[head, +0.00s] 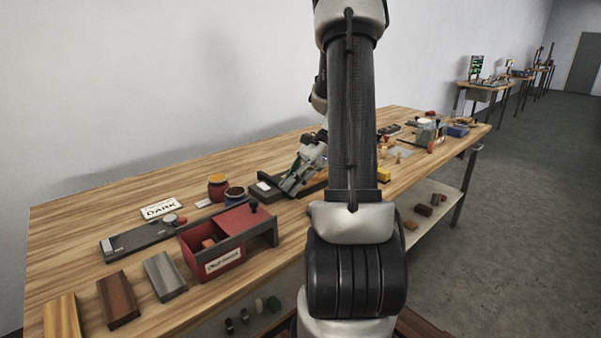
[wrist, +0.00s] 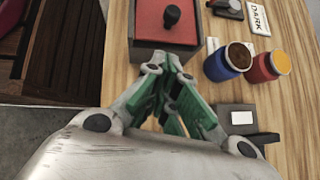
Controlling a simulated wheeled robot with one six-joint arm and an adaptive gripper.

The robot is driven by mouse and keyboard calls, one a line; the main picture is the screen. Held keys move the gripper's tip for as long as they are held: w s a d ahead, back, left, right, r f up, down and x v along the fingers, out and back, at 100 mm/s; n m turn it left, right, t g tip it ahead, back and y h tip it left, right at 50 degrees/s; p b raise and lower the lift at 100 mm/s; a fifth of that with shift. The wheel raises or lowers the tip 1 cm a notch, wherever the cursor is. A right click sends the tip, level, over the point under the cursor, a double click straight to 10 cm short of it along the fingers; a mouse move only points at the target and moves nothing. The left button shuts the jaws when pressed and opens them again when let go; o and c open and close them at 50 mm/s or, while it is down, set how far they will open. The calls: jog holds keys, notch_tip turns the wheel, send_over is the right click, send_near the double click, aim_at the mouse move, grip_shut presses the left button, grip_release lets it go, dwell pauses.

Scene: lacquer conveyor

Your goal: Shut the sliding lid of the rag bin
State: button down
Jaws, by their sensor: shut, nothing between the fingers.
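The rag bin (head: 212,264) is a red box with a white label, near the front edge of the bench in the head view. Its left part is open and a reddish-brown thing shows inside. The red sliding lid (head: 238,218) lies toward the right, over the dark rail frame, with a black knob (head: 253,207) on top. In the wrist view the lid (wrist: 150,22) and knob (wrist: 172,15) are at the top, ahead of my gripper. My gripper (wrist: 163,64) is shut and empty, apart from the knob. In the head view my gripper (head: 287,190) is low, right of the bin.
A blue jar (wrist: 224,63) and a red jar (wrist: 269,66) stand close to my gripper's right in the wrist view. A dark block with a white label (wrist: 247,122) lies nearer. The DARK sign (head: 161,208), a grey device (head: 140,240) and several blocks lie left on the bench.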

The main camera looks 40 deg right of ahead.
jog(key=a, duration=0.1)
jog(key=a+f, duration=0.1)
jog(key=a, duration=0.1)
jog(key=w+a+f, duration=0.1)
jog(key=a, duration=0.1)
jog(key=shift+a, duration=0.4)
send_near(227, 225)
jog(key=x, duration=0.5)
jog(key=shift+f, duration=0.1)
jog(key=shift+a, duration=0.1)
